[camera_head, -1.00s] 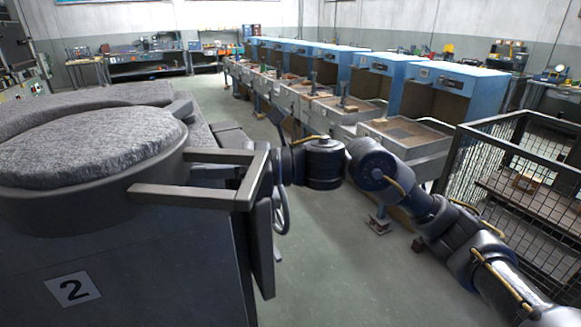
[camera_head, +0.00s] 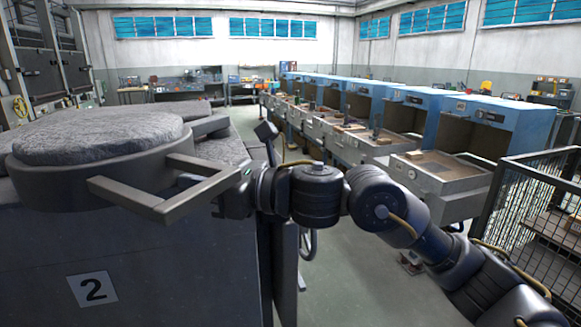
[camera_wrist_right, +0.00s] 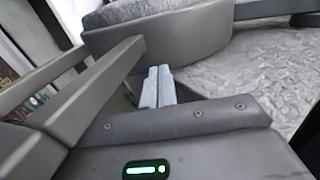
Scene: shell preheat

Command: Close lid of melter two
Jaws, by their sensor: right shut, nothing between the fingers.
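Melter two (camera_head: 150,255) is the large dark grey block at the left, with a white "2" plate on its front. Its round lid (camera_head: 45,180) has a rough grey top and lies nearly flat at the melter's top. A U-shaped bar handle (camera_head: 140,197) sticks out from the lid's rim. My right gripper (camera_head: 228,200) is at the handle's right end, partly hidden by it. In the right wrist view, its pale fingers (camera_wrist_right: 157,86) are together and empty, beside the handle bars (camera_wrist_right: 88,90) and near the lid's rim (camera_wrist_right: 165,50). My left gripper is out of view.
A row of blue booths (camera_head: 505,125) with grey trays runs along the right. A wire mesh cage (camera_head: 530,215) stands at the near right. Open floor (camera_head: 350,270) lies between the melter and the booths. Workbenches (camera_head: 190,85) line the back wall.

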